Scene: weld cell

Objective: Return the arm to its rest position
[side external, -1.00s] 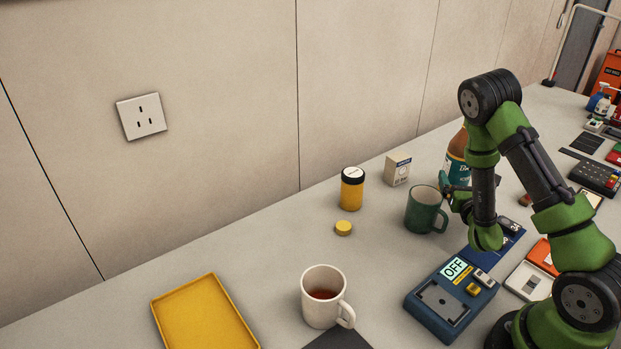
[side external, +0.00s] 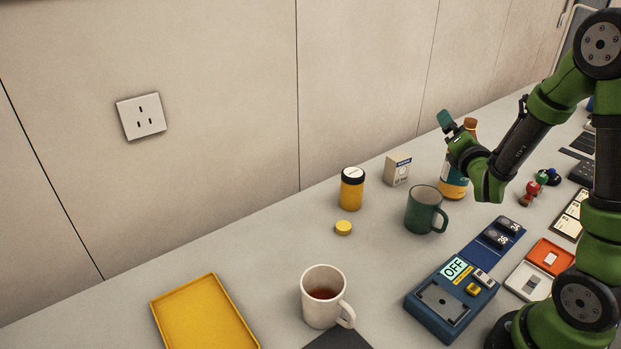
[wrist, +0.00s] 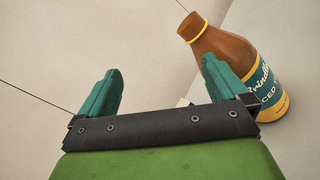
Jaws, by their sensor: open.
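My gripper (side external: 458,124) is raised above the table in the side view, left of the brown bottle's upper part and above the green mug (side external: 422,211). In the wrist view my gripper (wrist: 160,88) shows two green fingers spread apart with nothing between them. The brown bottle (wrist: 262,78) with a teal label appears beyond the right finger there. In the side view the bottle (side external: 453,186) stands on the table, partly hidden behind my gripper and wrist.
A yellow-bodied jar (side external: 352,190), a small box (side external: 397,169) and a yellow cap (side external: 344,228) stand near the wall. A white mug (side external: 324,299) with dark liquid, a yellow tray (side external: 204,318) and a blue device (side external: 449,302) reading OFF are nearer. The air left of my gripper is clear.

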